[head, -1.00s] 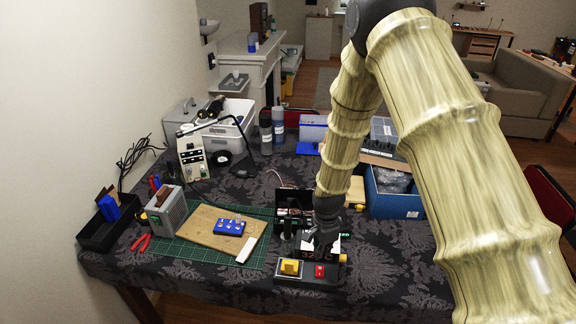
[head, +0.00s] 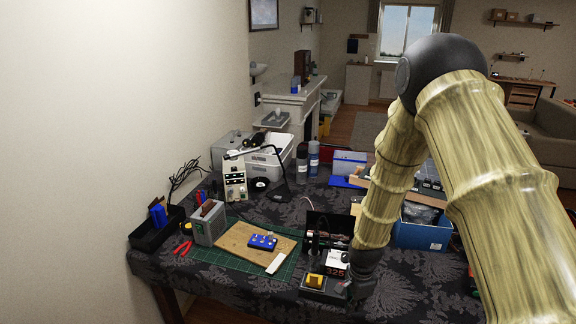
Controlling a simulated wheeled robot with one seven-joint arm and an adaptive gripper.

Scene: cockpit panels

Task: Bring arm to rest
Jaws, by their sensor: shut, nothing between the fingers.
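My arm comes in from the right in the head view and bends down to the table (head: 400,295). My gripper (head: 350,288) is at the arm's lower end, low over the front of the table beside a small control box with a yellow switch (head: 315,281). The fingers are small and dark and look closed, with nothing seen between them. The arm hides part of the box's right side and the table behind it. Whether the gripper touches the box cannot be told.
A blue box (head: 422,234) stands behind the arm. A green mat (head: 225,262) holds a wooden board with a blue device (head: 262,241). A grey unit (head: 208,222), red pliers (head: 182,248) and a black tray (head: 157,230) are at the left. Dark cloth at the front right is clear.

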